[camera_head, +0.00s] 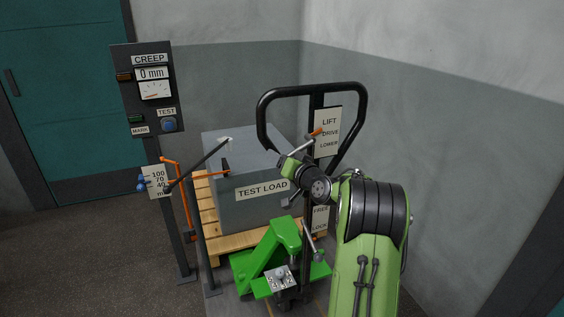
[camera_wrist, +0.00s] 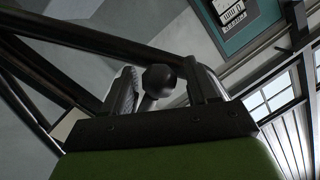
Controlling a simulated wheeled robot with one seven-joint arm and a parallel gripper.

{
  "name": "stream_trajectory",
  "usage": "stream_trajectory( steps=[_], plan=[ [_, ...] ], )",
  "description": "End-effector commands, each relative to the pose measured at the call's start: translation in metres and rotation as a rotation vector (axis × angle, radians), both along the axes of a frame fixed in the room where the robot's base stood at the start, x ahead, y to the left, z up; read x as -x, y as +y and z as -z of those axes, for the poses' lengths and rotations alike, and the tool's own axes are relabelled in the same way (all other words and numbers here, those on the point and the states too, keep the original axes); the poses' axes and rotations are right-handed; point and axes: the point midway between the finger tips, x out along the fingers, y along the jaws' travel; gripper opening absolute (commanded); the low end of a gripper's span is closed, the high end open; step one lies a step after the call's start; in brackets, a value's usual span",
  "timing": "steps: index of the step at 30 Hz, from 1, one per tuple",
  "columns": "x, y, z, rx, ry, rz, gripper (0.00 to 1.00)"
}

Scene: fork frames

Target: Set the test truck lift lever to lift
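The test truck is a green pallet truck (camera_head: 284,238) with a black loop handle (camera_head: 262,108). A white label (camera_head: 328,146) on its handle column reads LIFT, DRIVE, LOWER from top to bottom. A thin lift lever (camera_head: 303,140) with an orange end slants beside the label; the orange end is near the DRIVE line. My gripper (camera_head: 285,161) is at the lower left of the lever, in front of the handle column. In the wrist view a dark round knob (camera_wrist: 159,79) stands between the two fingers, with gaps on both sides. Whether a finger touches it is unclear.
A grey TEST LOAD box (camera_head: 240,205) sits on a wooden pallet (camera_head: 235,243) behind the truck. A CREEP panel (camera_head: 150,90) and a post with a gauge and rod stand at left. A FREE/LOCK label (camera_head: 320,220) is lower on the column. Walls close in behind and right.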

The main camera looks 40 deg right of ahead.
Motion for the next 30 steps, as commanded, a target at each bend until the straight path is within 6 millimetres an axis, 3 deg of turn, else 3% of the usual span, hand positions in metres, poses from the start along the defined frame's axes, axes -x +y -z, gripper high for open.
stream_trajectory(
  steps=[11,14,24,30],
  plan=[
    [0.008,0.001,0.002,-0.008,0.006,0.0,0.63],
    [0.029,0.002,0.001,-0.009,0.006,0.003,0.63],
    [0.123,0.012,-0.007,-0.007,0.005,0.005,0.63],
    [0.153,0.017,-0.009,-0.005,0.005,0.002,0.63]
  ],
)
